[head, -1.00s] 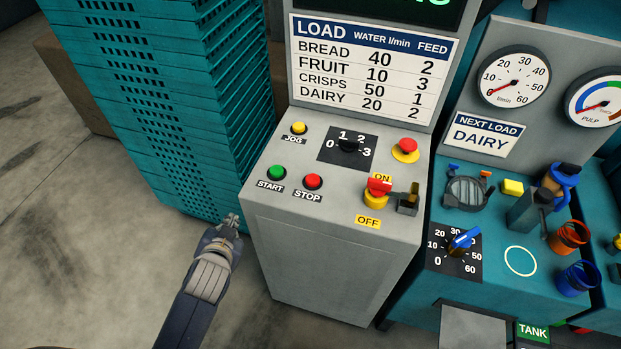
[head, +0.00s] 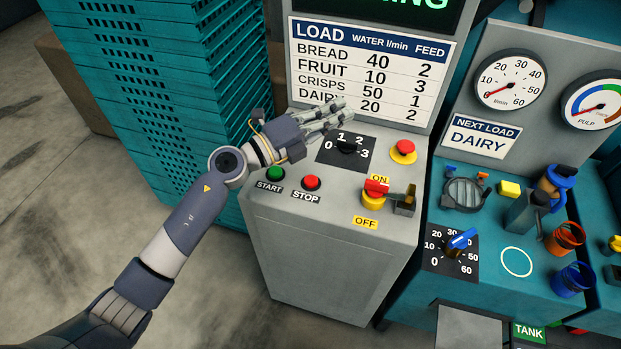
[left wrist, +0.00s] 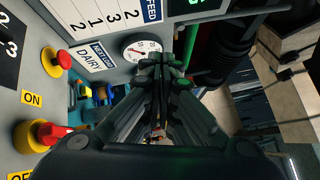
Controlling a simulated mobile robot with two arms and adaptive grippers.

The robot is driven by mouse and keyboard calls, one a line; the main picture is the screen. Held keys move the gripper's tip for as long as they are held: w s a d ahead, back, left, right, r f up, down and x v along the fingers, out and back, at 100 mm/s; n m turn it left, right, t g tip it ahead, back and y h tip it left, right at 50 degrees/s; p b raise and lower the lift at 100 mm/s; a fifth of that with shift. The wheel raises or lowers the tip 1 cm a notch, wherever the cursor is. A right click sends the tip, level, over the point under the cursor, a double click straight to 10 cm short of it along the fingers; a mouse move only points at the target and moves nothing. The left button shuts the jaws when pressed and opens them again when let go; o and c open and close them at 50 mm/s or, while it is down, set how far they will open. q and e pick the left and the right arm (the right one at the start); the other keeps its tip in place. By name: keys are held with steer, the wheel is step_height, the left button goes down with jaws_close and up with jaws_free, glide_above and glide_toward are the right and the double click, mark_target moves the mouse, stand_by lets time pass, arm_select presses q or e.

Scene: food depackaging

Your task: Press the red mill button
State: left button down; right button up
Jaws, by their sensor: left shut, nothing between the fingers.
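The grey control panel (head: 330,235) carries a small red STOP button (head: 312,183) beside the green START button (head: 275,174). A larger red mushroom button (head: 404,147) on a yellow base sits at the panel's right. It also shows in the left wrist view (left wrist: 64,59). My left gripper (head: 343,109) is shut and empty. In the head view its fingers overlap the bottom of the LOAD chart, above the 0-3 dial (head: 346,148). It appears apart from both red buttons. The yellow JOG button is hidden behind my left arm. My right gripper is not in view.
A red-handled ON/OFF switch (head: 376,190) stands at the panel's right edge. Stacked teal crates (head: 180,120) rise to the left. A teal bench (head: 490,290) with gauges, a blue-handled dial and cups stands to the right. Bare floor lies at the lower left.

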arm_select(q)
steer(key=w+a+f+m+g+y, duration=0.2)
steer(key=a+f+m+g+y, duration=0.3)
steer(key=f+m+g+y, duration=0.1)
step_height(320, 180, down, 4)
steer(key=shift+w+a+r+m+y, duration=0.1)
steer(key=shift+w+a+m+y, duration=0.2)
steer(key=shift+m+y, duration=0.65)
steer(key=shift+s, duration=0.15)
steer(key=b, duration=0.5)
glide_above(309, 177)
step_height(309, 177, down, 8)
steer(key=shift+r, duration=0.1)
steer(key=shift+f+b, duration=0.3)
steer(key=shift+f, duration=0.2)
